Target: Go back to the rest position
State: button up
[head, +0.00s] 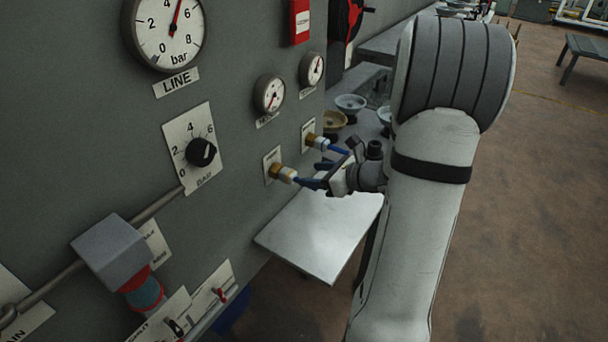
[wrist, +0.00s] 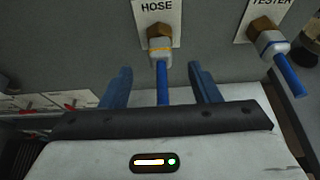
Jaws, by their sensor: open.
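My gripper (head: 316,174) is open in front of the grey panel. In the wrist view my gripper's two blue fingers (wrist: 162,82) stand apart on either side of the blue hose (wrist: 162,88). The hose hangs from a brass and white coupling (wrist: 160,50) under the HOSE label. The fingers look clear of the hose on both sides. In the head view this coupling (head: 285,174) sits on the panel just left of my gripper. A second coupling with a blue stub (wrist: 285,70) is under the TESTER label, to the right; it also shows in the head view (head: 317,141).
The panel carries a large LINE gauge (head: 168,32), two small gauges, a black BAR knob (head: 201,152) and a pipe with a grey block (head: 110,250). A pale shelf (head: 318,235) lies below my gripper. Bowls (head: 350,103) stand behind. Open floor is to the right.

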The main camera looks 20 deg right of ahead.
jog(key=shift+v, duration=0.9)
jog(key=s+a+r+n+g, duration=0.3)
jog(key=s+a+n+g, duration=0.6)
jog(key=a+n, duration=0.6)
jog(key=s+r+n+h, duration=0.3)
jog(key=s+n+h, duration=0.4)
jog(key=s+n, duration=0.3)
jog(key=d+n, duration=0.1)
jog(key=n, duration=0.3)
jog(key=shift+s+r+t, duration=0.15)
jog(key=shift+s+t, duration=0.1)
jog(key=shift+t, duration=0.15)
